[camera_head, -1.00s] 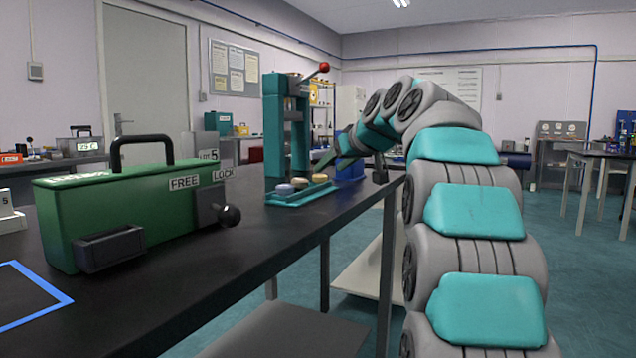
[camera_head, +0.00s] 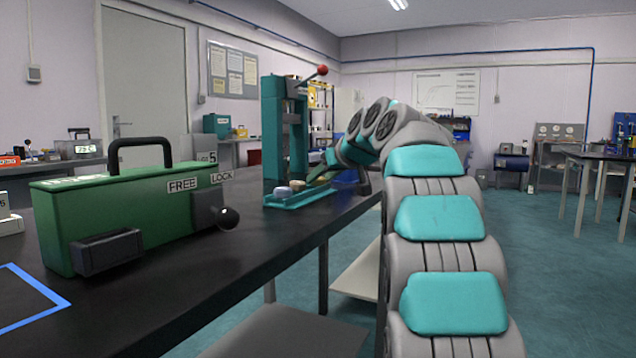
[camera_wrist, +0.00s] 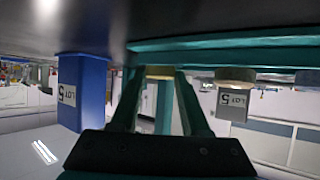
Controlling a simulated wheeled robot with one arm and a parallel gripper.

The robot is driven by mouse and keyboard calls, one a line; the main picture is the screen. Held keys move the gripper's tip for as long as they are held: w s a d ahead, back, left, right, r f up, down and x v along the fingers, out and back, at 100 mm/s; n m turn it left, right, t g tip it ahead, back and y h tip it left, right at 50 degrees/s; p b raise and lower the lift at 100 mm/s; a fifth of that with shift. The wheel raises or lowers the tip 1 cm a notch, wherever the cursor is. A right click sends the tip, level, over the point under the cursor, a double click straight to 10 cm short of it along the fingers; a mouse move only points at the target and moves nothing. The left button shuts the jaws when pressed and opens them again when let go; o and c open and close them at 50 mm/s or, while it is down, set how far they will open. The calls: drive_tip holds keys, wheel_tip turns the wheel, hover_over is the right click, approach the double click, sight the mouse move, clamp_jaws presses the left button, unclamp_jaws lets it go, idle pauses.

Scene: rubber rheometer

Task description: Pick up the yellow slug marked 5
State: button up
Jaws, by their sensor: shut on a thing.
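My gripper (camera_head: 322,172) is at the teal tray (camera_head: 290,204) at the foot of the teal press (camera_head: 275,130). In the wrist view, which is upside down, its fingers (camera_wrist: 160,74) are shut on a yellow slug (camera_wrist: 161,72), still close against the tray edge (camera_wrist: 210,55). I cannot read any mark on the slug. A cream slug (camera_wrist: 236,74) sits beside it on the tray. In the head view a pale bluish slug (camera_head: 283,191) and a cream slug (camera_head: 297,185) lie left of my gripper.
A blue box marked LOT 5 (camera_wrist: 82,95) stands close to the fingers in the wrist view. A grey LOT 5 block (camera_wrist: 233,101) is behind the tray. A green case (camera_head: 135,215) with a black handle stands nearer on the dark bench (camera_head: 200,285).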

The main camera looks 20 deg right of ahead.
clamp_jaws()
drive_tip(key=shift+r, duration=0.1)
